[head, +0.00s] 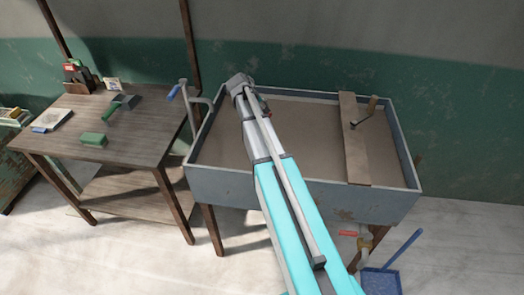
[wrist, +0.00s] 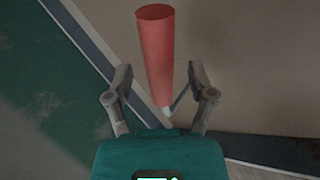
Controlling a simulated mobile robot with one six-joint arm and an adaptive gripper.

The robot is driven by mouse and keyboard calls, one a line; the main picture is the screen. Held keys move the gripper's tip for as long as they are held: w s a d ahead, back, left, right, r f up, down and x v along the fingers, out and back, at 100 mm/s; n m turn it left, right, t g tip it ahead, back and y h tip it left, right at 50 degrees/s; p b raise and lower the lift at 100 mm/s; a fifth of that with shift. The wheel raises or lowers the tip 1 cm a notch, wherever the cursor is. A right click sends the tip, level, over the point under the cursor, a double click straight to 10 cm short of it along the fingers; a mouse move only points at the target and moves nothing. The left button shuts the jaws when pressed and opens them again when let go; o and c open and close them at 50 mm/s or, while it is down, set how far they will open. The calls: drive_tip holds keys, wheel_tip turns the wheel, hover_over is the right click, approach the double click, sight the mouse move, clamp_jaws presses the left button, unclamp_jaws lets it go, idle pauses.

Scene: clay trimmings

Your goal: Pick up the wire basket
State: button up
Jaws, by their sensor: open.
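I cannot make out a wire basket for certain in either view. A pale, slatted or wire-like container (head: 14,117) is cut off at the far left edge of the head view, too small to tell. My gripper (wrist: 160,72) is open above the sink's rim area. A red tapered handle-like object (wrist: 156,45) with a pale tip shows between its fingers in the wrist view. I cannot tell whether it touches them. In the head view my arm reaches over the sink's back left part, and the fingers are not clear there.
The grey sink (head: 230,188) has a board (head: 354,150) across its right side, with a handled tool (head: 365,115) on it. A wooden table (head: 135,130) at left bears a green block (head: 93,139) and tools. A blue dustpan (head: 381,281) is on the floor at right.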

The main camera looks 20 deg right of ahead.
drive_tip(key=shift+c, duration=0.3)
clamp_jaws()
drive_tip(key=shift+r, duration=0.2)
wheel_tip(320, 180, up, 10)
drive_tip(key=p, duration=1)
drive_tip(key=shift+f, duration=0.2)
idle(0.5)
